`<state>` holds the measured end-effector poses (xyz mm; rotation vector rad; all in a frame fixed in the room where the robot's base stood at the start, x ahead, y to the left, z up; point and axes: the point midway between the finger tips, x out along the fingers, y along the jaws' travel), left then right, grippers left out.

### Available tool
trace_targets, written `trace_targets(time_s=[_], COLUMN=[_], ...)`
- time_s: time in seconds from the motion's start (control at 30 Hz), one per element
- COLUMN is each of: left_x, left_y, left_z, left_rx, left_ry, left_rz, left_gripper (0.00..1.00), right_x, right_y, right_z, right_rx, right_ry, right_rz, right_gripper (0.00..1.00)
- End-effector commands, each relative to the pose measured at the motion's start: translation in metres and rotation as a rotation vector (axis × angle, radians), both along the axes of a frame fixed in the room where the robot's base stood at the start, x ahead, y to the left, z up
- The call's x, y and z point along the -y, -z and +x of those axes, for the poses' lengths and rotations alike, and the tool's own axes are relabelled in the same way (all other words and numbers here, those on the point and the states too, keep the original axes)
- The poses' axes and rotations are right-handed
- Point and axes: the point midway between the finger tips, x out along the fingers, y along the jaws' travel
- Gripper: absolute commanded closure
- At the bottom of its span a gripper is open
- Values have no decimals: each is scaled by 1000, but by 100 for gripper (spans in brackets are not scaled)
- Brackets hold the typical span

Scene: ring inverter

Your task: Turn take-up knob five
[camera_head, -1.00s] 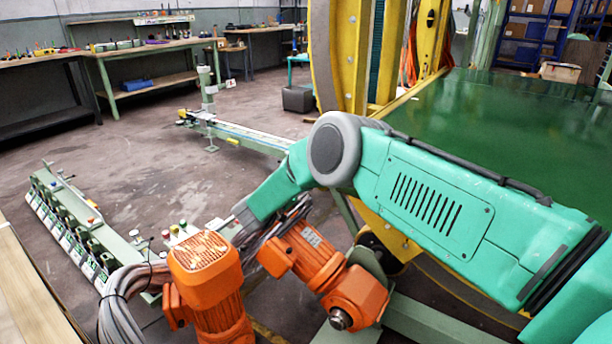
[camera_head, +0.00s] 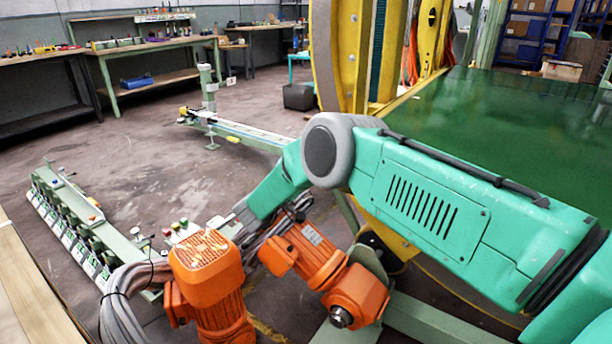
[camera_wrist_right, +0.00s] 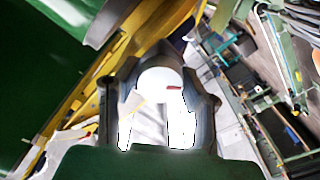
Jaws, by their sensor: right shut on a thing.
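A white round knob (camera_wrist_right: 160,86) with a small red mark shows in the right wrist view. The dark fingers of my right gripper (camera_wrist_right: 158,100) are around it, and the gripper is shut on it. I cannot read which number this knob has. In the head view my green right arm (camera_head: 420,200) reaches in from the right, down toward the orange motors. Its gripper and the held knob are hidden there behind the motors. My left gripper is in neither view.
Two orange motors (camera_head: 205,270) and (camera_head: 325,275) stand close to my arm, with a bundle of grey cables (camera_head: 125,300). A long green rail with labelled units (camera_head: 75,230) lies at the left. A yellow ring (camera_head: 338,60) and a green belt (camera_head: 520,120) are at the right.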

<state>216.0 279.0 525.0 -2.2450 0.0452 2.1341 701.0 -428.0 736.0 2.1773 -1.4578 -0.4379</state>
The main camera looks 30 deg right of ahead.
Motion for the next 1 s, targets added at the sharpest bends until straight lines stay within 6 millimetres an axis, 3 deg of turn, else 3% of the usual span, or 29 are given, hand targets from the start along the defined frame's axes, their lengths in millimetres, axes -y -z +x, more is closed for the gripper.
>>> trace_targets(time_s=[0.03, 0.83, 0.87, 0.9, 1.0], left_x=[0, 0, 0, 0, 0], left_y=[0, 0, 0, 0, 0], left_z=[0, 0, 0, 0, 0], left_rx=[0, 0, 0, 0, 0], left_ry=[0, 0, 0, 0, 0], left_rz=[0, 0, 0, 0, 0], left_gripper=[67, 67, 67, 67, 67], right_x=[-8, -7, -7, -7, -5], right_y=[11, 11, 11, 11, 8], right_z=[-3, -3, -3, -3, -3], right_rx=[-43, -146, -146, -145, -141], right_ry=[-9, -9, -9, -8, -7], right_rz=[4, -40, -40, -41, -44], right_gripper=[94, 94, 58, 44, 43])
